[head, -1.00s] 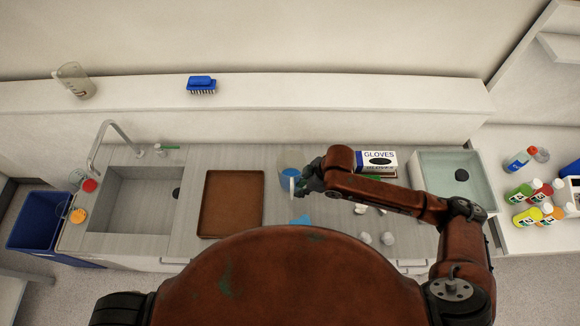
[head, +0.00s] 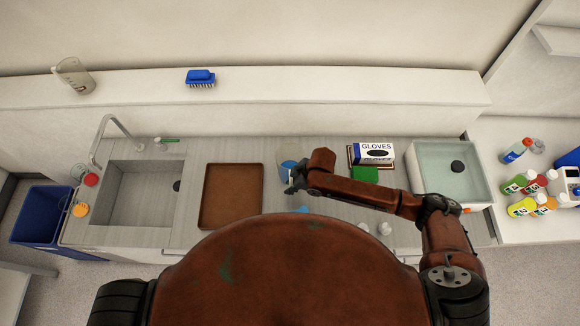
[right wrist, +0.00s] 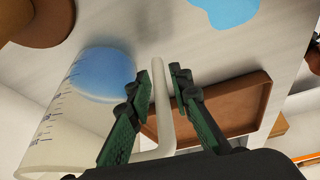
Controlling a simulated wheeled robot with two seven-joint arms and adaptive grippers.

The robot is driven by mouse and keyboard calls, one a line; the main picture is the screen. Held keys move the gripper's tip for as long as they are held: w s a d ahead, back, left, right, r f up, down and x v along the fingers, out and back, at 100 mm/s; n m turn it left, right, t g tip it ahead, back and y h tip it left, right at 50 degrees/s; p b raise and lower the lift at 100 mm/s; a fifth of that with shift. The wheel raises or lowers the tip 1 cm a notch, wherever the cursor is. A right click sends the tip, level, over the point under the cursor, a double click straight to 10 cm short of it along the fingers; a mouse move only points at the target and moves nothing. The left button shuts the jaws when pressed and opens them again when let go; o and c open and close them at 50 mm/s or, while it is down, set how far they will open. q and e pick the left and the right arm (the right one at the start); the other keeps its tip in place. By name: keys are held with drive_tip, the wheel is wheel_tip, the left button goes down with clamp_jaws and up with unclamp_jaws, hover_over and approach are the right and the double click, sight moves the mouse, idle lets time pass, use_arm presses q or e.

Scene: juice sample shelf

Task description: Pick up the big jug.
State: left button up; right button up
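A clear jug with blue contents (head: 289,155) stands on the counter, right of the brown tray. In the right wrist view its graduated wall (right wrist: 62,125) is at the left and its pale handle (right wrist: 163,105) runs between my fingers. My right gripper (head: 292,187) is at the near side of this jug. In the right wrist view the green fingers of the right gripper (right wrist: 164,82) stand apart on either side of the handle, with a gap visible on both sides. Another clear jug (head: 74,76) stands on the back ledge at the left. My left gripper is not in view.
The brown tray (head: 205,212) lies left of the jug, beside a sink (head: 130,205). A blue patch (right wrist: 225,8) lies on the counter near the jug. A glove box (head: 375,151), a green item (head: 365,174) and a water-filled basin (head: 450,185) are to the right.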

clamp_jaws()
idle(0.3)
drive_tip(key=shift+r, duration=0.1)
